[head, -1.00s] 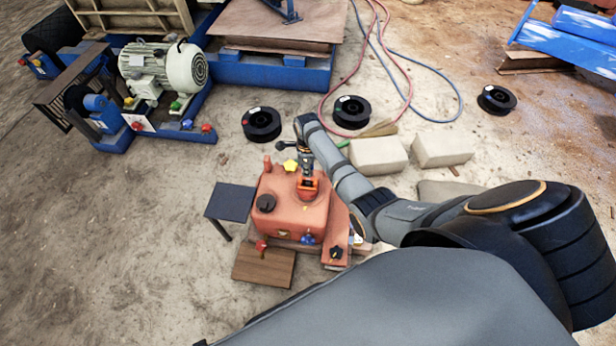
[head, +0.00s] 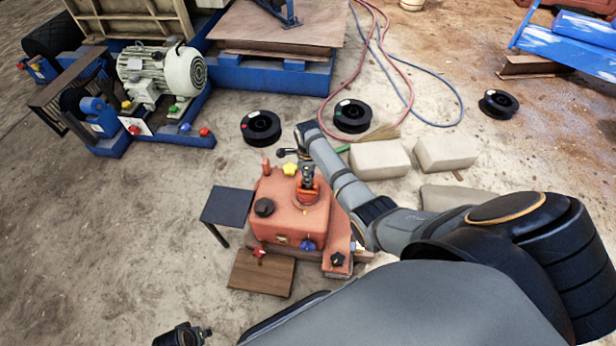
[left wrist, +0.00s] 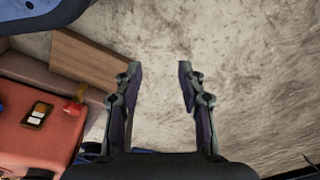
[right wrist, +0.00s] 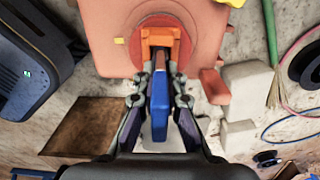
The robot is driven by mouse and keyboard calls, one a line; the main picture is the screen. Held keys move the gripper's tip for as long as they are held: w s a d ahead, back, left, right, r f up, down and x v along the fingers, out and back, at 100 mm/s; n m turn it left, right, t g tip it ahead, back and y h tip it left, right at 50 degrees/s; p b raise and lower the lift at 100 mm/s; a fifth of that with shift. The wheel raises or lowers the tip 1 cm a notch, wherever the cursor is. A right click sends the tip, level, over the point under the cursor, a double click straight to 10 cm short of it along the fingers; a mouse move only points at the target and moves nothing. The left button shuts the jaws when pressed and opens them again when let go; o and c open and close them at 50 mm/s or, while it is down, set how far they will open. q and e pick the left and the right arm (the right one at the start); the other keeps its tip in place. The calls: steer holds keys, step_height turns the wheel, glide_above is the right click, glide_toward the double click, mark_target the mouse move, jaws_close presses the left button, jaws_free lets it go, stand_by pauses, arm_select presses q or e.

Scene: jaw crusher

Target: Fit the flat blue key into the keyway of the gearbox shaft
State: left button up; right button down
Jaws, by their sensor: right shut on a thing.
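The gearbox (head: 287,215) is a salmon-red housing on the ground in the middle of the head view. An orange, slotted part (right wrist: 160,42) sits in a round collar on its top; it looks like the shaft end with the keyway. My right gripper (right wrist: 161,76) is shut on the flat blue key (right wrist: 159,108), just in front of the orange part. I cannot tell whether the key touches it or is in the slot. My left gripper (left wrist: 160,68) is open and empty above bare ground beside the gearbox.
A yellow knob (head: 290,169) and a black cap (head: 264,207) stand on the housing. A dark small table (head: 228,205) and a brown board (head: 262,273) lie close by. Pale blocks (head: 379,160) are at the right.

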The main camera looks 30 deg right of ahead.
steer(key=shift+f, duration=0.5)
steer(key=c, duration=1.4)
jaws_free()
steer(key=shift+c, duration=0.2)
arm_select(q)
steer(key=shift+w+d+r, duration=0.1)
steer(key=shift+r, duration=0.15)
arm_select(e)
steer(key=shift+r, duration=0.3)
step_height(320, 180, up, 7)
steer(key=p, duration=0.2)
steer(key=shift+f+p, duration=0.2)
steer(key=shift+p, duration=0.1)
step_height(320, 180, up, 6)
steer(key=shift+r+p, duration=0.1)
steer(key=shift+p, duration=0.7)
arm_select(q)
steer(key=s+a+f, duration=0.2)
steer(key=s+f, duration=0.4)
steer(key=s, duration=0.1)
steer(key=shift+f, duration=0.3)
steer(key=shift+a, duration=0.1)
